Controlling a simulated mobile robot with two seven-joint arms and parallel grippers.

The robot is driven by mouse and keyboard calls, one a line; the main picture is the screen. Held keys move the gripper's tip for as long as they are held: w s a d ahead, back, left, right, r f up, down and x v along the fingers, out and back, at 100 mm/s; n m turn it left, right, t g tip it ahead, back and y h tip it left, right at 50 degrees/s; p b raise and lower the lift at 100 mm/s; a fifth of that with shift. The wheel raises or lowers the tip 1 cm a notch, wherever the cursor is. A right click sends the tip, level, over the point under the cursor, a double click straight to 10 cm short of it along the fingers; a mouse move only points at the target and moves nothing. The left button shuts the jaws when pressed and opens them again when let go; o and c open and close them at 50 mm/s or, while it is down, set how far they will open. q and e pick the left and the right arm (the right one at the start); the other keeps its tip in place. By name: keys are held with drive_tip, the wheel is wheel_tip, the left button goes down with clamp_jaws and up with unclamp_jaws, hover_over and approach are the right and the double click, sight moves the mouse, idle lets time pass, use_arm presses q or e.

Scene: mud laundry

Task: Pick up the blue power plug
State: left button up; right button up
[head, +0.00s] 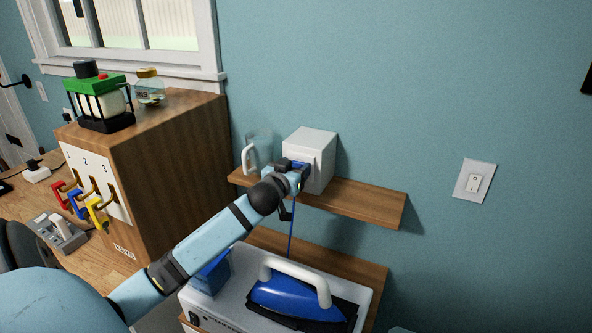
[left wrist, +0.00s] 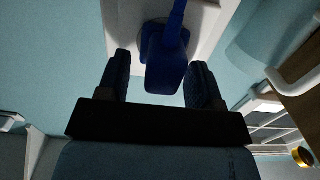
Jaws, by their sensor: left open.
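The blue power plug (left wrist: 165,65) shows in the left wrist view between the two dark fingers of my open left gripper (left wrist: 160,72). A gap shows at the left finger; the plug's right side is close to the other finger, and I cannot tell if they touch. Behind the plug is a pale surface. In the head view my left gripper (head: 291,172) is at the front of a white box (head: 321,146) on a wooden shelf and mostly hides the plug. A blue cord (head: 291,233) hangs below the gripper. My right gripper is not in view.
A clear jug (head: 258,150) stands left of the box on the shelf (head: 370,203). Below, a blue iron (head: 295,298) rests on a white unit. A wooden cabinet (head: 175,155) with a green lantern (head: 100,97) and a jar stands left. The shelf's right end is clear.

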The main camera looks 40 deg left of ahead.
use_arm(q)
clamp_jaws()
drive_tip(key=shift+s+r, duration=0.1)
idle(0.3)
drive_tip(key=shift+r+b, duration=0.1)
drive_tip(key=shift+b, duration=0.2)
wheel_tip(320, 180, up, 6)
drive_tip(key=shift+s+b, duration=0.1)
drive_tip(key=shift+b, duration=0.45)
drive_tip(key=shift+s+d+r, duration=0.15)
drive_tip(key=shift+r, duration=0.15)
drive_tip(key=f+p+v, duration=0.1)
drive_tip(key=p+v, duration=0.3)
drive_tip(key=v, duration=1.5)
drive_tip(key=shift+s, duration=0.2)
